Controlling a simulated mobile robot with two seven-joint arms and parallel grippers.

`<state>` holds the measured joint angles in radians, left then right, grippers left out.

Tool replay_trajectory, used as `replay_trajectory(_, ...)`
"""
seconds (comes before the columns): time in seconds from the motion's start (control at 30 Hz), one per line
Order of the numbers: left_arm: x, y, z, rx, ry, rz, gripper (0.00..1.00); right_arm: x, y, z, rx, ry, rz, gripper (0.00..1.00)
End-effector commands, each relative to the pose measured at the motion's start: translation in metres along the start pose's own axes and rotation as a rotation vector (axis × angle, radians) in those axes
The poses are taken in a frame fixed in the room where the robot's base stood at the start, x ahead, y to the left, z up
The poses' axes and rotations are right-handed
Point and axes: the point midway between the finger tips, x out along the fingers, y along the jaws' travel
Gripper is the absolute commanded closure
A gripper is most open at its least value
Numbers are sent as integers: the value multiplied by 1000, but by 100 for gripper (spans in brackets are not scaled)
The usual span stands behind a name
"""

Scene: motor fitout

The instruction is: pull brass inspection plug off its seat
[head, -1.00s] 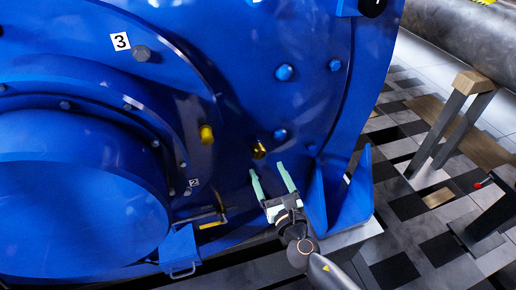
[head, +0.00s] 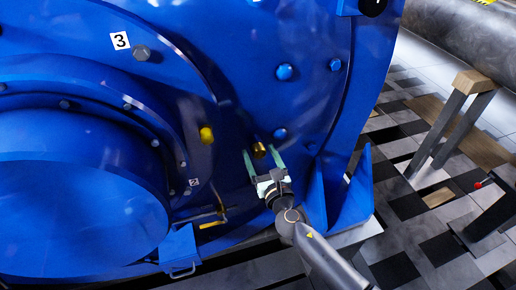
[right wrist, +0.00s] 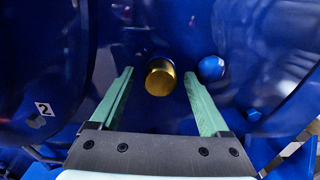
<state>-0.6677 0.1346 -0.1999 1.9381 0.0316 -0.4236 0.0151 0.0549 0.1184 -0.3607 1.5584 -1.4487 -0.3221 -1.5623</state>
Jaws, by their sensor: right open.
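The brass inspection plug (head: 259,150) sticks out of the lower face of the blue motor housing (head: 235,60). In the right wrist view the plug (right wrist: 160,77) shows as a gold cylinder with a round end. My right gripper (head: 262,152) is open, with its pale green fingers on either side of the plug. In the right wrist view the gripper (right wrist: 158,82) has the plug between its fingertips, with a clear gap on both sides. My left gripper is not in view.
A yellow plug (head: 206,135) sits to the left on the housing. Blue bolt heads (head: 280,134) stand near the brass plug, one just right of it in the wrist view (right wrist: 211,68). A blue bracket (head: 350,195) rises right of my arm. Tiled floor lies at the right.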

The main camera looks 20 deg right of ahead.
Motion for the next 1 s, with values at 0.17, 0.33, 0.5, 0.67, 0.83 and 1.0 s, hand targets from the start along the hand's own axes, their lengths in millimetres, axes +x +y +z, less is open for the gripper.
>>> replay_trajectory(0.17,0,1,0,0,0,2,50,0,0,0,0,0,0,20)
replay_trajectory(0.33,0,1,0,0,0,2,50,0,0,0,-1,0,0,20)
replay_trajectory(0.5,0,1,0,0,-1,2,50,0,0,0,0,0,0,20)
replay_trajectory(0.67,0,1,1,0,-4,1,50,0,0,0,-1,0,0,20)
replay_trajectory(0.83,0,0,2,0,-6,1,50,0,0,0,0,0,0,20)
replay_trajectory(1.0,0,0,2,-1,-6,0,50,0,0,0,0,0,0,40)
